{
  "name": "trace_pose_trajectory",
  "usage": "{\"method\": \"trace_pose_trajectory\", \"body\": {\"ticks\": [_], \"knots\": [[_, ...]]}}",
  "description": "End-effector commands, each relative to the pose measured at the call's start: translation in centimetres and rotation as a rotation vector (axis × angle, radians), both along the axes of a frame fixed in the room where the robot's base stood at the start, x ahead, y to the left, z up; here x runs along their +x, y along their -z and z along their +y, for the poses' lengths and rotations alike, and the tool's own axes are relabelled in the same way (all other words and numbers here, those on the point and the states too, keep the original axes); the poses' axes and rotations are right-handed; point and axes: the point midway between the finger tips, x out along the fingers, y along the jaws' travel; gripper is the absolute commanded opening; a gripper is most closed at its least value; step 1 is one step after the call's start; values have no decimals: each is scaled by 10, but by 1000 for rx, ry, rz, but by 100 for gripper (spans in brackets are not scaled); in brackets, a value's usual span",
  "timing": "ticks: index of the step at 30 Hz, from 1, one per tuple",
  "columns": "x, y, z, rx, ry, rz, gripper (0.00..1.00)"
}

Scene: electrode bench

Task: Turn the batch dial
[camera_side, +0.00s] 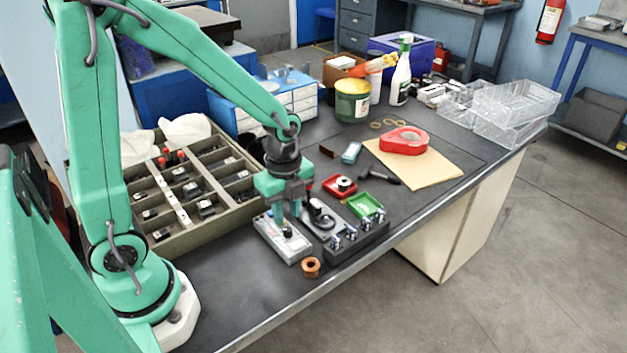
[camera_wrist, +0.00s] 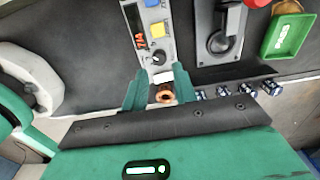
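The batch dial is a small black knob (camera_wrist: 159,57) on a light grey control box (camera_side: 283,241). My gripper (camera_side: 284,216) points down over the box in the side view. In the wrist view its two green fingers (camera_wrist: 160,71) are spread apart and empty, with the knob just beyond and between their tips. I cannot tell the exact height of the tips above the knob. The knob is partly hard to see in the side view.
A black fixture (camera_wrist: 219,42) stands right of the box. A dark block with several metal pieces (camera_side: 357,241) is close by. A copper ring (camera_side: 311,267) lies at the box's front. Red (camera_side: 340,186) and green (camera_side: 366,206) trays lie beyond. A divided tray (camera_side: 217,218) stands left.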

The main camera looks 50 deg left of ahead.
Motion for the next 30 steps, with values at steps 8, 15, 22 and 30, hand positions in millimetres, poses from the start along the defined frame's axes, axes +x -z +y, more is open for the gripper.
{"method": "trace_pose_trajectory", "body": {"ticks": [8, 15, 22, 30], "knots": [[0, -28, 0, 0, 1, -2, 28], [0, -34, 0, 0, 1, 0, 28], [0, -34, 0, 0, 0, 0, 28], [-4, -47, 0, -3, -100, -35, 28]]}}
